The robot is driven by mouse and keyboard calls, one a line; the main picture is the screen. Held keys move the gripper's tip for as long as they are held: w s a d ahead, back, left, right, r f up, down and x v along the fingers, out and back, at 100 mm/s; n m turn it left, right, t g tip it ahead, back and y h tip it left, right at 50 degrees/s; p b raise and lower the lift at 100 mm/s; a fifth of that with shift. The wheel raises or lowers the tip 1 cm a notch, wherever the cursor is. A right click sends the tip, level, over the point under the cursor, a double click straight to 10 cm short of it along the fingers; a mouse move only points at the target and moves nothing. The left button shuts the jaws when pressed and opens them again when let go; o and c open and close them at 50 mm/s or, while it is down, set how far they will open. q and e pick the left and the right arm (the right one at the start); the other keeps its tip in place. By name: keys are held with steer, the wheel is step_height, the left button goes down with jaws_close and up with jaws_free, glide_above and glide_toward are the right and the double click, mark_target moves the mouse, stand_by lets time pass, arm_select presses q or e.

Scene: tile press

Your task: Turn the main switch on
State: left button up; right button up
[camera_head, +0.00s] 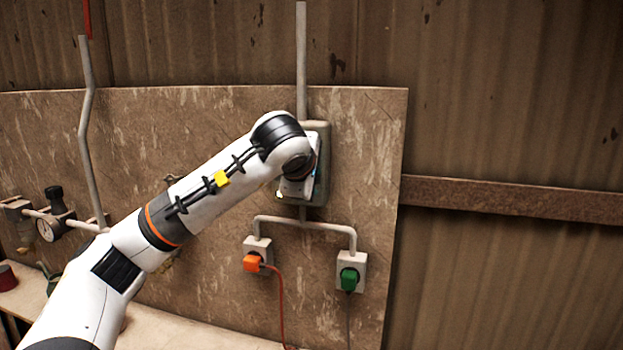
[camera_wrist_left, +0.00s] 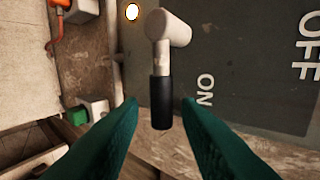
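The main switch box (camera_head: 323,150) is grey-green and hangs on the wall panel, mostly hidden behind my left arm in the head view. In the left wrist view its dark face (camera_wrist_left: 245,60) carries white ON and OFF lettering. A switch lever (camera_wrist_left: 162,95) with a pale shaft and black grip sticks out from it, its grip end near the ON lettering. My left gripper (camera_wrist_left: 160,106) is open, with one green finger on each side of the black grip. Gaps show between grip and fingers. A lit round lamp (camera_wrist_left: 132,11) glows beside the lever. My right gripper is not in view.
Below the box, an orange plug (camera_head: 252,263) and a green plug (camera_head: 348,279) sit in two wall sockets. A conduit (camera_head: 301,60) runs up from the box. A pressure gauge (camera_head: 46,230) and pipes are at left, above a bench (camera_head: 190,328).

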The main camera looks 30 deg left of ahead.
arm_select(q)
steer(key=shift+s+r, duration=0.1)
steer(key=b+v, duration=0.4)
steer(key=v, duration=0.7)
steer(key=shift+s+r, duration=0.15)
steer(key=shift+s, duration=0.2)
steer(key=shift+d, duration=0.1)
